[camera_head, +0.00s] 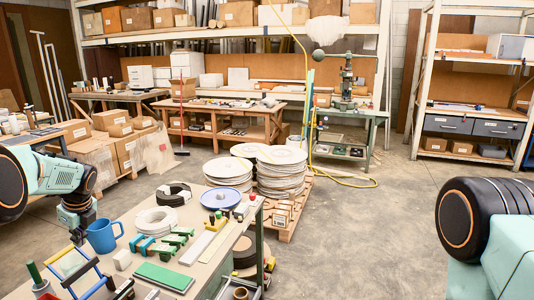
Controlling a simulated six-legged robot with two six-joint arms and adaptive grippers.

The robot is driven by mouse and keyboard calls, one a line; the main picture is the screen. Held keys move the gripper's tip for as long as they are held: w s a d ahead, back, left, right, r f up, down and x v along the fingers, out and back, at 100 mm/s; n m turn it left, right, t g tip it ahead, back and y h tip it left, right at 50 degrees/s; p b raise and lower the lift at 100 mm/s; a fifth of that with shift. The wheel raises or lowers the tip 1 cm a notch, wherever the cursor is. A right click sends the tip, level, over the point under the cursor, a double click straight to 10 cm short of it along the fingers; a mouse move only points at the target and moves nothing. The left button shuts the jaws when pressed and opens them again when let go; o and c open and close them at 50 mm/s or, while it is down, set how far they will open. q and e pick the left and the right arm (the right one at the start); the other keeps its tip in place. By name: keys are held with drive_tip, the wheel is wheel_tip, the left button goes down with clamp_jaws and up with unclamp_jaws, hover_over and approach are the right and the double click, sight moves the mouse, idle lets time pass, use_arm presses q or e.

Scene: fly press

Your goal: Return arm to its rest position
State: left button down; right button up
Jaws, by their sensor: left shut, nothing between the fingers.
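My left arm comes in from the left edge, and its dark left gripper (78,234) points down above the left edge of the near workbench (215,262), just left of a blue mug (103,236). The gripper is shut, with nothing seen held in it; its fingertips are small and dark here. Of my right arm only a large black joint and a pale teal link show at the right edge, and its gripper is out of view. A green fly press (346,85) stands on a green bench at the back.
The near bench holds a white coil (156,220), a black coil (173,194), a blue plate (220,198), green clamps and a green block (163,277). Stacked discs (281,178) stand on a pallet behind it. The floor (375,235) at centre right is clear.

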use_arm(q)
drive_tip(key=s+d+f+n+h, duration=0.2)
drive_tip(key=s+d+f+n, duration=0.2)
drive_tip(key=s+d+f, duration=0.5)
drive_tip(key=s+d+f+n+h, duration=0.2)
drive_tip(key=s+d+f+n, duration=0.25)
drive_tip(key=d+f, duration=0.75)
drive_tip(key=s+d+f+n+g+h, duration=0.1)
drive_tip(key=s+d+n, duration=0.25)
drive_tip(key=s, duration=0.55)
drive_tip(key=s+d+f+n, duration=0.1)
drive_tip(key=s+d+n, duration=0.2)
drive_tip(key=s+d, duration=0.35)
drive_tip(key=s+r+n, duration=0.3)
drive_tip(key=s+n, duration=0.3)
drive_tip(key=s, duration=0.9)
wheel_tip(320, 180, down, 17)
drive_tip(key=s+b, duration=0.1)
drive_tip(key=b, duration=1.6)
drive_tip(key=shift+r+g+y, duration=0.2)
drive_tip(key=shift+g+y, duration=0.1)
drive_tip(key=shift+y, duration=0.1)
use_arm(e)
wheel_tip(320, 180, down, 17)
drive_tip(key=shift+a, duration=0.25)
use_arm(q)
drive_tip(key=shift+s, duration=0.1)
use_arm(e)
drive_tip(key=shift+s, duration=0.1)
